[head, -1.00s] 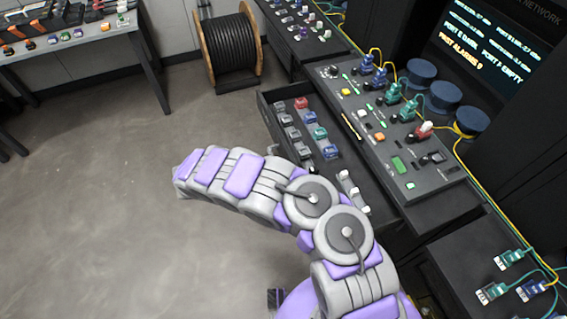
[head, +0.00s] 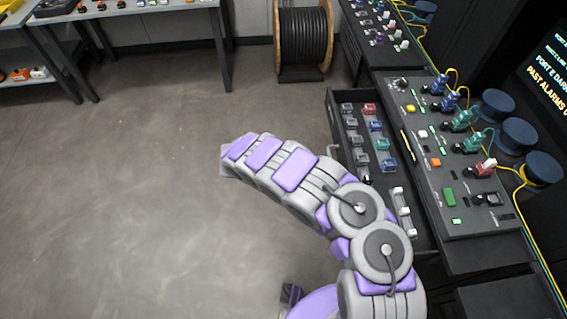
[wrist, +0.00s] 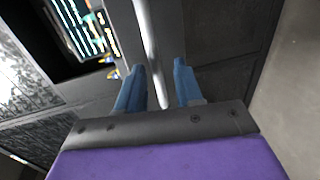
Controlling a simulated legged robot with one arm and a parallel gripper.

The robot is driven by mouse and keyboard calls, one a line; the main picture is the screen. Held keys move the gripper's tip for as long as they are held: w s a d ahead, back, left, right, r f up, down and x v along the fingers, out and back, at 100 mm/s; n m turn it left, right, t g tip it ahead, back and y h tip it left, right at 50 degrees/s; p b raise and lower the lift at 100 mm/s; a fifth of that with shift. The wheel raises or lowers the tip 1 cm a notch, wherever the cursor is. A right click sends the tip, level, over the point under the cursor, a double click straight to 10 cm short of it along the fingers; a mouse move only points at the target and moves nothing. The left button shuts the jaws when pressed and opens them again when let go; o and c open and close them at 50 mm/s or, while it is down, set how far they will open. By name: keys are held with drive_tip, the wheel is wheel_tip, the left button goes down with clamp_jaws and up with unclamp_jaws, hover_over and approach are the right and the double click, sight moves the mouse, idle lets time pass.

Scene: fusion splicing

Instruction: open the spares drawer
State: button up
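The spares drawer (head: 336,115) stands pulled out to the left of the console in the head view. Several grey, red, blue and green connectors lie in it. In the wrist view the handle (wrist: 147,35) runs down between the two blue fingers of my gripper (wrist: 159,78). The fingers are apart, with a visible gap between the handle and the right finger. In the head view my arm hides the fingers and part of the drawer.
The console (head: 455,175) with plugs and yellow cables stands right of the drawer. A cable reel (head: 304,42) stands at the back. A workbench (head: 130,15) is at the upper left. The grey floor (head: 130,180) left of my arm is clear.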

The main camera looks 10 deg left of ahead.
drive_tip(key=p+v, duration=0.1)
drive_tip(key=v, duration=1.2)
drive_tip(key=shift+s+a+r, duration=0.2)
drive_tip(key=shift+s, duration=0.15)
drive_tip(key=shift+w+r, duration=0.1)
